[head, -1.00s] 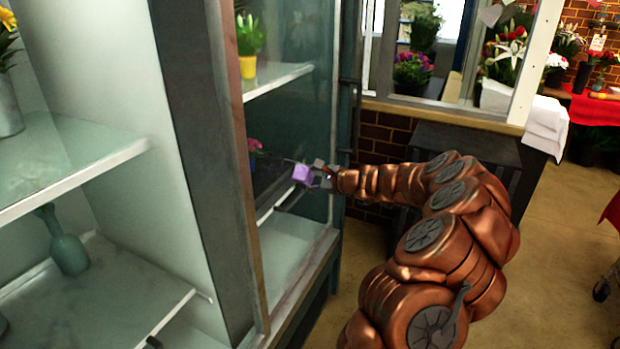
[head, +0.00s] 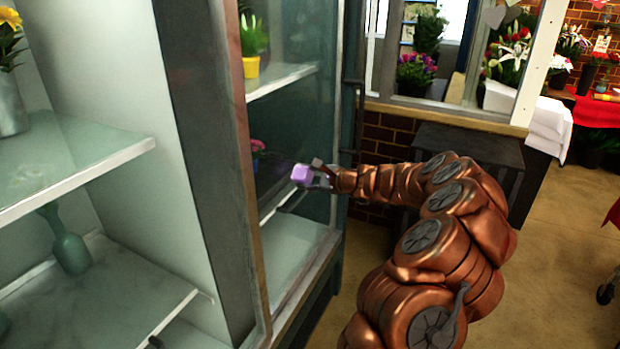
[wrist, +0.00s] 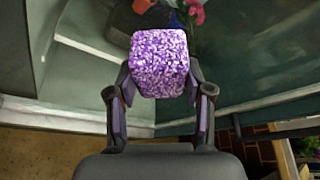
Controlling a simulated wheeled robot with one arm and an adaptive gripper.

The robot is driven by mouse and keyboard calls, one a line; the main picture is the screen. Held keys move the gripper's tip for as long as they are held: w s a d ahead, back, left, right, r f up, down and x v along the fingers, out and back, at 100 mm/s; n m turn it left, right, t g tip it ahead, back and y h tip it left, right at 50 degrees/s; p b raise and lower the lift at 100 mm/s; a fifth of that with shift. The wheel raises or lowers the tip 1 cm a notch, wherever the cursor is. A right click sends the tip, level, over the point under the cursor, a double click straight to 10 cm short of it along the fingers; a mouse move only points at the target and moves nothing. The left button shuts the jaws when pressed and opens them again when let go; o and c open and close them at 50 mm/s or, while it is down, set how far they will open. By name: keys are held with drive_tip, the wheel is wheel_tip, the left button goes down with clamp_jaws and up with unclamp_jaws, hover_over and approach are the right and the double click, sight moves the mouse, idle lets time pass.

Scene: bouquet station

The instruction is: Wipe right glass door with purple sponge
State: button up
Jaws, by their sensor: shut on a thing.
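The purple sponge (head: 302,174) is a small block held at the tip of my gripper (head: 319,178). In the wrist view the speckled purple and white sponge (wrist: 159,63) sits between the two fingers of my gripper (wrist: 160,88), which are shut on it. The right glass door (head: 300,235) is a tall pane in a dark frame, with shelves and plants behind it. The sponge is in front of the pane at about mid height. I cannot tell whether it touches the glass.
A dark vertical door handle (head: 354,120) stands just beyond the sponge. Open shelves with a teal vase (head: 69,250) are at the left. A dark cabinet (head: 470,150) stands behind my arm. The floor (head: 560,270) at the right is mostly clear.

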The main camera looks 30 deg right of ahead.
drive_tip(key=shift+w+a, duration=0.15)
drive_tip(key=shift+w, duration=0.15)
